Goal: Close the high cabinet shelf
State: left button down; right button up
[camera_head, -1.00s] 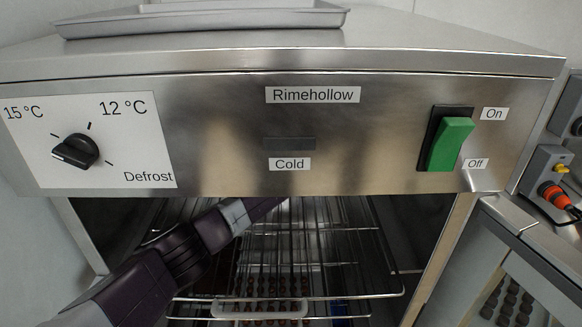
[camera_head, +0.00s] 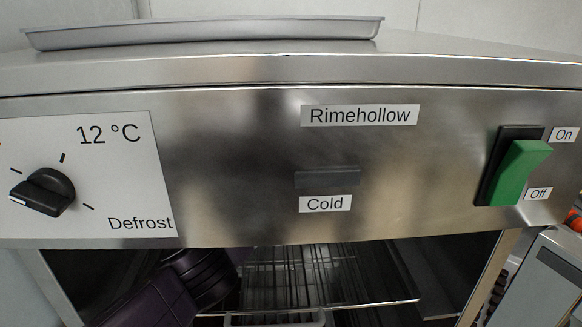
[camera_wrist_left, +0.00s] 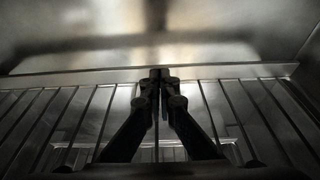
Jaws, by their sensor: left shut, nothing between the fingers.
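The high shelf is a wire rack (camera_head: 367,302) inside the open metal cabinet (camera_head: 230,215), below its control panel. In the left wrist view the rack's bars (camera_wrist_left: 72,115) run toward the cabinet's back. My left arm reaches into the cabinet from the left in the head view, and its fingers are hidden there behind the panel. In the left wrist view my left gripper (camera_wrist_left: 160,78) is shut and empty, with its fingertips over the rack near its far edge. I cannot tell whether they touch the rack. My right gripper is not in view.
The panel has a black dial (camera_head: 45,192), a green switch (camera_head: 519,172) and labels "Rimehollow" and "Cold". A metal tray (camera_head: 200,32) lies on top of the cabinet. A white-edged tray (camera_head: 275,318) shows under the rack. Another unit (camera_head: 548,285) stands close on the right.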

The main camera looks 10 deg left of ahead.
pick_arm(q)
jog(key=shift+w+d+r, duration=0.1)
jog(key=shift+d+r, duration=0.05)
jog(key=shift+r, duration=0.45)
jog(key=shift+d+f, duration=0.1)
jog(key=shift+f, duration=0.15)
jog(key=shift+s+d, duration=0.1)
jog(key=shift+s, duration=0.25)
jog(key=v, duration=1)
jog(key=shift+s+f, duration=0.15)
jog(key=shift+s, duration=0.6)
